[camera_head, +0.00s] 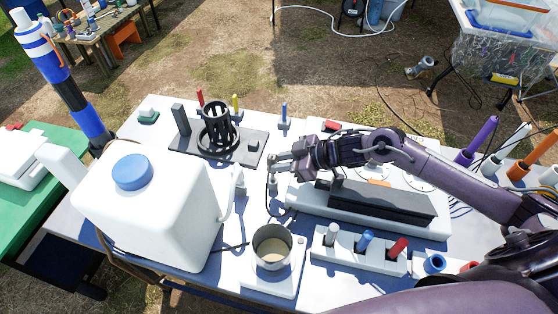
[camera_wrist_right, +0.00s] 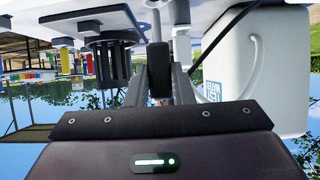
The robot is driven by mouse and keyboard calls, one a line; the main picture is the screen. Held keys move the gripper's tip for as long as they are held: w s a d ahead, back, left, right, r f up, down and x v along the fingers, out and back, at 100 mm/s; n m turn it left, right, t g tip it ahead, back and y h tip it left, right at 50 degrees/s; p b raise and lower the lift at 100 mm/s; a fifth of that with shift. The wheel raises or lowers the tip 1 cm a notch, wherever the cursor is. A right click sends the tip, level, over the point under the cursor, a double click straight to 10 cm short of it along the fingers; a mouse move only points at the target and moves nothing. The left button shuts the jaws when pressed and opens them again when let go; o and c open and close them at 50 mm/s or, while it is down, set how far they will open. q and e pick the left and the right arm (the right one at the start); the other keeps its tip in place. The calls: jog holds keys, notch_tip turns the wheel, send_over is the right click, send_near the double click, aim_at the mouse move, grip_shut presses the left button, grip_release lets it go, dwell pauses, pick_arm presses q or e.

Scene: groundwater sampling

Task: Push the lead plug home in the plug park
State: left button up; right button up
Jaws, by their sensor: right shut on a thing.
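My right gripper (camera_head: 273,168) is in the middle of the table in the head view, pointing left. It is shut on a small dark piece, the lead plug (camera_head: 272,186), with a thin dark cable trailing below it. In the right wrist view a dark block, the plug (camera_wrist_right: 158,68), sits between the two grey fingers. I cannot make out the plug park, nor whether the plug is seated in anything; the gripper and arm cover part of that area. My left gripper is not in view.
A big white jug (camera_head: 150,205) with a blue cap stands left. A dark slotted holder (camera_head: 217,128) is behind it. A metal cup (camera_head: 272,247) stands on a white base in front. A white rack (camera_head: 345,240) with coloured vials and a white case (camera_head: 420,228) are right.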

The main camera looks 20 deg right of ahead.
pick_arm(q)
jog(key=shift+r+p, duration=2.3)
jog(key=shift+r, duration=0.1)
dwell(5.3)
